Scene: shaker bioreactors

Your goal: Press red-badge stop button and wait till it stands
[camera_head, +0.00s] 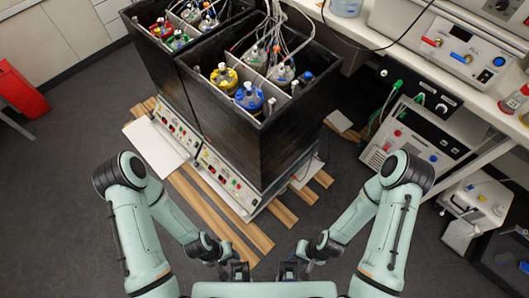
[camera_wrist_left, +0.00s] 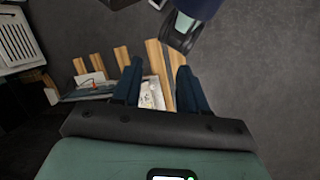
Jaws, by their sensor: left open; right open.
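Two black shaker boxes stand side by side on wooden slats: the left box (camera_head: 150,60) and the right box (camera_head: 225,110). Each has a white control panel low on its front, the left panel (camera_head: 178,132) and the right panel (camera_head: 225,180), with small coloured buttons. I cannot make out which button bears a red badge. My left gripper (camera_head: 238,270) is open and empty, low in front of the right box, apart from its panel; its fingers also show in the left wrist view (camera_wrist_left: 157,82). My right gripper (camera_head: 289,270) is open and empty to its right.
Several bottles with coloured caps and tubes fill the boxes. A white board (camera_head: 155,147) lies by the left panel. A bench (camera_head: 420,60) with instruments runs along the right. A red case (camera_head: 20,88) stands at far left. Dark floor is open in front of the boxes.

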